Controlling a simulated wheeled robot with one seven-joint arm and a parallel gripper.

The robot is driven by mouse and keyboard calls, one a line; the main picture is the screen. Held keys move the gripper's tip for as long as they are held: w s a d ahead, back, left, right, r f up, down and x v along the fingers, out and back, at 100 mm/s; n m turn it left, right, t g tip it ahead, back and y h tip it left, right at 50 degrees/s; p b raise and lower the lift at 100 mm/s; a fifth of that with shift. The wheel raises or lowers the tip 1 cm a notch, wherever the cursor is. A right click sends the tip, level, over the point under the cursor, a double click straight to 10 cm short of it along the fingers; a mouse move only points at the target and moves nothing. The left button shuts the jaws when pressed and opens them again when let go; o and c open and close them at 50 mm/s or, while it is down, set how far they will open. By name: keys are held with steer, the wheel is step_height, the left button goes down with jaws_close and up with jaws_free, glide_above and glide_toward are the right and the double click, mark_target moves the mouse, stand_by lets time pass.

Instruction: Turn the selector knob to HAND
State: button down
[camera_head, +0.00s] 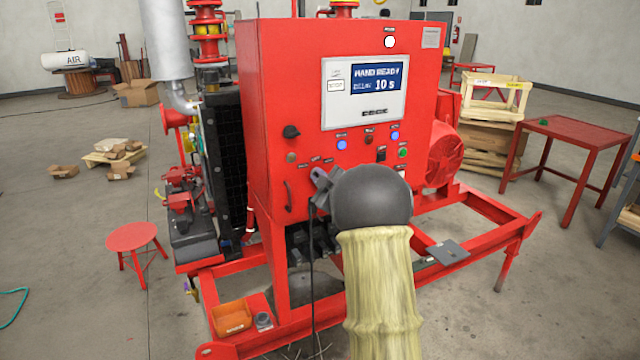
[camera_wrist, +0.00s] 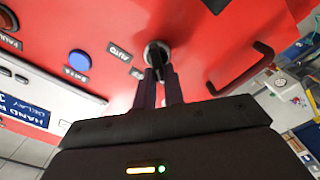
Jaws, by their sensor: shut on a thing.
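The selector knob (camera_wrist: 157,52) is a small dark knob with a pale round collar on the red control cabinet (camera_head: 290,75). In the wrist view my gripper (camera_wrist: 159,75) is shut on it, with one dark finger on each side. An AUTO label (camera_wrist: 120,52) sits left of the knob, and a second small label beside it is too blurred to read. I cannot tell which way the knob points. In the head view my gripper (camera_head: 320,182) is at the cabinet's lower front and hides the knob. The display (camera_head: 376,78) reads HAND READY and 10 s.
A cabinet handle (camera_wrist: 240,70) lies right of the knob in the wrist view. A blue button (camera_wrist: 79,62) is on the left. A black rotary switch (camera_head: 291,131) is on the cabinet's left. The red skid frame (camera_head: 480,212) runs below.

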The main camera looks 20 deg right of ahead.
steer(key=shift+f, duration=0.15)
steer(key=c, duration=1.5)
jaws_free()
steer(key=s+b, duration=0.4)
steer(key=s, duration=1.3)
steer(key=shift+s+d+b, duration=0.2)
steer(key=shift+d+b, duration=0.15)
